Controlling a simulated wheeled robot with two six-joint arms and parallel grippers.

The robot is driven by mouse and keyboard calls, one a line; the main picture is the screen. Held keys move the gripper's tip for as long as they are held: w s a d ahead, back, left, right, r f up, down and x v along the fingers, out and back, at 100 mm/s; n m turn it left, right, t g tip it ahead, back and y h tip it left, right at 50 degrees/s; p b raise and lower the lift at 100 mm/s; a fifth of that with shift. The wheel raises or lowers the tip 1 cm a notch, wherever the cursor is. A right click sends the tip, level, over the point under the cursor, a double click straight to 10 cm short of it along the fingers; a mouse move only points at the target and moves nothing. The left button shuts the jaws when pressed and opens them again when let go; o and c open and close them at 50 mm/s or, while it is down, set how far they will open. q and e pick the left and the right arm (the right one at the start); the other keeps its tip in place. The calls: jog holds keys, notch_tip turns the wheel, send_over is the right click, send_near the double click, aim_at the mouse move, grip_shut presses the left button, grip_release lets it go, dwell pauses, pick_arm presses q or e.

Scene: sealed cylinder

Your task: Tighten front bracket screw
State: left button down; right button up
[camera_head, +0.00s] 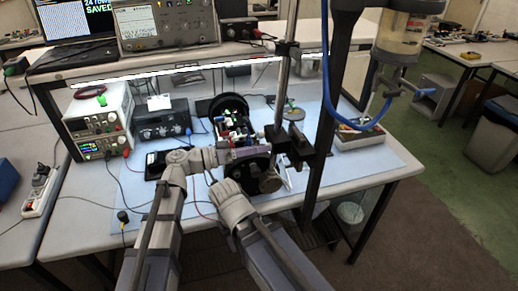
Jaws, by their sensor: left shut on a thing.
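A clear cylinder (402,36) with yellowish liquid hangs at the upper right, with a valve and a blue hose below it. A black bracket (296,146) sits on a metal rod near the middle. My left gripper (250,153) reaches right to the bracket's left side and is shut on a small part there. That part is mostly hidden and too small to name. The front bracket screw cannot be told apart; a round brownish knob (270,183) shows just below the bracket. My right arm comes up from the bottom, its forearm below the left gripper; its fingertips are hidden.
A dark upright post (327,110) stands close right of the bracket. A power supply (101,120), a black meter box (162,122) and cluttered small parts (234,122) stand behind. Cables cross the bench at left.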

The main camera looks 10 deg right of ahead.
pick_arm(q)
jog(key=shift+a, duration=0.1)
dwell(0.5)
jog(key=c, duration=0.8)
grip_release()
jog(key=shift+a, duration=0.15)
jog(key=shift+c, duration=0.2)
jog(key=shift+o, duration=1.1)
jog(key=a, duration=0.7)
jog(key=shift+s+a, duration=0.15)
jog(key=shift+a, duration=0.15)
